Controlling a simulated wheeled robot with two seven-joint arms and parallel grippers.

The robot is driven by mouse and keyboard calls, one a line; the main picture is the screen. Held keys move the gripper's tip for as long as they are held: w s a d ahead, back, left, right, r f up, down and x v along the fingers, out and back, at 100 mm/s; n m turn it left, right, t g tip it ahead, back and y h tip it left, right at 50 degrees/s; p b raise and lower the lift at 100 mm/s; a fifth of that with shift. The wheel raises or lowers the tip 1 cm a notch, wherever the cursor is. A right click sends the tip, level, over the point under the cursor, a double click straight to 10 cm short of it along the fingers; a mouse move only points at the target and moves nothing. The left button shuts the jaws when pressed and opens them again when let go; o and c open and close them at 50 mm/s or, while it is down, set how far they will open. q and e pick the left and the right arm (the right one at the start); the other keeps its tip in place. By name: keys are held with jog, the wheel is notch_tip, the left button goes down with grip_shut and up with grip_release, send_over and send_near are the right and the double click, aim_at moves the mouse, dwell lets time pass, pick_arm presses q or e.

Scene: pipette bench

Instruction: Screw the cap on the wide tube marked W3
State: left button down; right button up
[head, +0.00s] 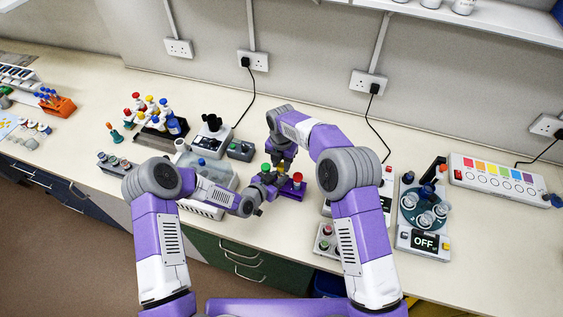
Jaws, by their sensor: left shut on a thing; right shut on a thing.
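A small purple rack (294,190) stands mid-bench, holding a tube with a red cap (297,177). A green cap (266,168) shows just left of my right gripper. My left gripper (268,181) reaches in low from the left beside the rack and is shut on what seems to be the wide tube, mostly hidden by its fingers. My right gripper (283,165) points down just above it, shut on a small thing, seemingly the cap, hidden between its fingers. The W3 mark is too small to read. I cannot tell whether cap and tube touch.
Left of my grippers stand a pale water bath (222,176), a microscope-like device (211,131) and a rack of colour-capped bottles (152,125). At right are a round-plate device reading OFF (424,241) and a colour-striped panel (497,180).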

aim_at(282, 166)
jog(key=shift+f, duration=0.1)
jog(key=shift+f, duration=0.8)
jog(key=shift+f, duration=0.5)
jog(key=shift+d+f, duration=0.15)
jog(key=shift+f, duration=0.35)
dwell(0.4)
jog(key=shift+r, duration=0.35)
jog(key=shift+s+a+r, duration=0.15)
jog(key=shift+a+r, duration=0.15)
jog(key=shift+r, duration=0.2)
dwell(0.7)
jog(key=shift+d+f, duration=0.15)
jog(key=shift+f, duration=0.25)
